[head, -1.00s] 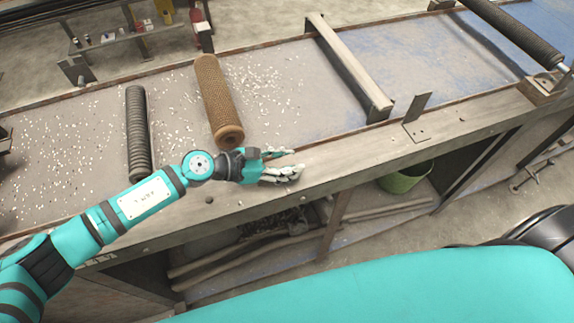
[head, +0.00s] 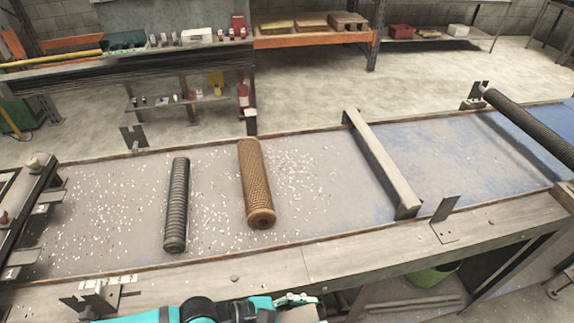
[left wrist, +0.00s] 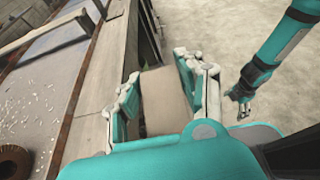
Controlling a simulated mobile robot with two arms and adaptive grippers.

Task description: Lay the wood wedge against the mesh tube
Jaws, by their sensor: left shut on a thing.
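The mesh tube (head: 250,170) is a brown mesh-covered roll lying on the grey bench top in the head view. What looks like its near end (left wrist: 12,164) shows at the lower left of the left wrist view. My left gripper (left wrist: 164,92) is shut on a pale wooden block, the wood wedge (left wrist: 167,98), with fingers on both sides of it. In the head view my left gripper (head: 298,301) is at the bottom edge, in front of the bench and apart from the tube. My right gripper (left wrist: 240,102) hangs at the right of the left wrist view, too small to read.
A dark ribbed roll (head: 176,205) lies left of the tube. A crossbar (head: 382,165) spans the bench to the right. The front ledge (head: 275,268) and upright metal brackets (head: 444,220) line the near side. White chips are scattered over the bench top.

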